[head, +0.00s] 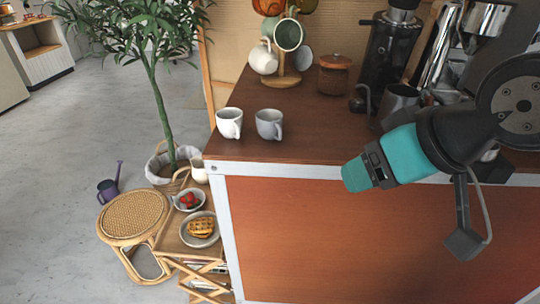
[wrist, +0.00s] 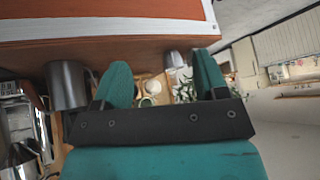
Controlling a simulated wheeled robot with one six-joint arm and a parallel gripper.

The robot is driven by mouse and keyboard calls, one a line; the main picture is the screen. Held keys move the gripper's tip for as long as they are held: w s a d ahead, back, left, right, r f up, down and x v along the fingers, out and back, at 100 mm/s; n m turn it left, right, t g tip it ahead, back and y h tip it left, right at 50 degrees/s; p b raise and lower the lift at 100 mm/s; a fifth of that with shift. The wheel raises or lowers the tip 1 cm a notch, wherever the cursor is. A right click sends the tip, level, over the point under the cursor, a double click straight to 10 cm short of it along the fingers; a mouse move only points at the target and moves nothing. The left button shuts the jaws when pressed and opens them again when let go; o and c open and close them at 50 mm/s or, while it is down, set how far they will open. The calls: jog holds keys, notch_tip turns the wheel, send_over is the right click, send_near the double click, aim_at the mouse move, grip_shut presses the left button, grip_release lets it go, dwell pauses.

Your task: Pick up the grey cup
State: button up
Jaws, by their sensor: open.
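The grey cup (head: 266,124) stands upright on the brown cart top near its front edge, with its handle to the right. My gripper (head: 355,176) is open and empty, to the right of the grey cup and nearer the camera, by the cart's front edge. It is clearly apart from the cup. In the wrist view, its two teal fingers (wrist: 163,68) are spread. A small greyish shape (wrist: 174,58) shows between them near the counter edge; I cannot tell surely that it is the grey cup.
A white cup (head: 228,123) stands just left of the grey cup. Behind are a mug tree (head: 284,78) and a brown jar (head: 334,75). A metal pitcher (head: 399,103) and the coffee machine stand to the right. The cart top between cup and pitcher is clear.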

jog(key=w+a+f+t+b, duration=0.2)
jog(key=w+f+t+b, duration=0.2)
jog(key=f+b, duration=0.3)
jog(key=n+t+y+b, duration=0.2)
jog(key=t+y, duration=0.2)
jog(key=t, duration=0.2)
send_near(280, 128)
jog(key=p+x, duration=0.3)
jog(key=x, duration=0.3)
jog(key=shift+a, duration=0.25)
jog(key=p+x, duration=0.3)
jog(key=x, duration=0.1)
jog(key=shift+w+d, duration=0.1)
jog(key=shift+w, duration=0.2)
jog(key=shift+w+a, duration=0.2)
jog(key=shift+w, duration=0.1)
jog(key=shift+c, duration=0.2)
